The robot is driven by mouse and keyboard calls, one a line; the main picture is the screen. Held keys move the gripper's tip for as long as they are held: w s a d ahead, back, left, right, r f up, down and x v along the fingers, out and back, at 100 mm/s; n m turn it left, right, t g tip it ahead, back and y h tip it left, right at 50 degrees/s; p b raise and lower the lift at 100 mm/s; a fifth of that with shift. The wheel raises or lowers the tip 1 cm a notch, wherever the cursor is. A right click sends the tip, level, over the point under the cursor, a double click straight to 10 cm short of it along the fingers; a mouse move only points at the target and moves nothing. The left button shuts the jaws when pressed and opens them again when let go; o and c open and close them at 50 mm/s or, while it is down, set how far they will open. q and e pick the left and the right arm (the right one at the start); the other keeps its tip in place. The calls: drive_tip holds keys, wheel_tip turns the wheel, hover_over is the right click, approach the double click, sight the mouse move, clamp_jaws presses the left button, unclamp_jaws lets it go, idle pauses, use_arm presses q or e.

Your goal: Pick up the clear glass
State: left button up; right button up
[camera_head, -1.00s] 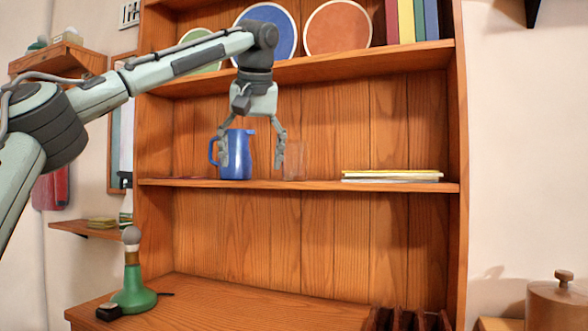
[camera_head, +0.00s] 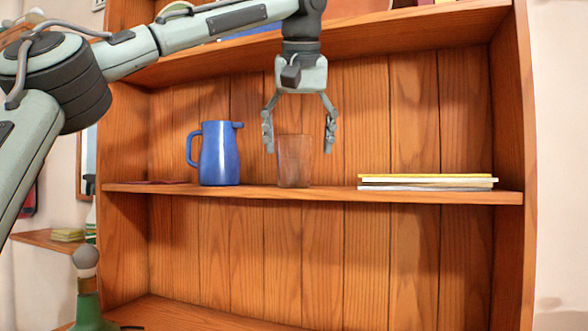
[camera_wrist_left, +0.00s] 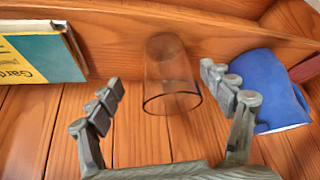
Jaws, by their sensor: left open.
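The clear glass (camera_head: 293,165) stands upright on the middle shelf, to the right of a blue jug (camera_head: 219,155). My left gripper (camera_head: 300,145) is open above the glass, with one finger to each side of the glass's upper part in the head view. In the left wrist view the glass (camera_wrist_left: 171,80) shows between and beyond the two open fingertips of the gripper (camera_wrist_left: 163,85). I see no finger touching it. My right gripper is in neither view.
The blue jug also shows close to a fingertip in the left wrist view (camera_wrist_left: 268,90). A flat stack of books (camera_head: 428,182) lies to the right on the same shelf (camera_head: 330,194). An upper shelf (camera_head: 420,24) runs above. A green lamp (camera_head: 88,300) stands lower left.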

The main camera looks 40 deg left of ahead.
sight(294, 167)
use_arm(q)
drive_tip(key=x, duration=0.3)
drive_tip(key=a+x, duration=0.1)
drive_tip(key=x, duration=0.1)
drive_tip(key=shift+w+f, duration=0.1)
drive_tip(key=shift+f, duration=0.15)
drive_tip(key=shift+r, duration=0.1)
drive_tip(key=c, duration=1.5)
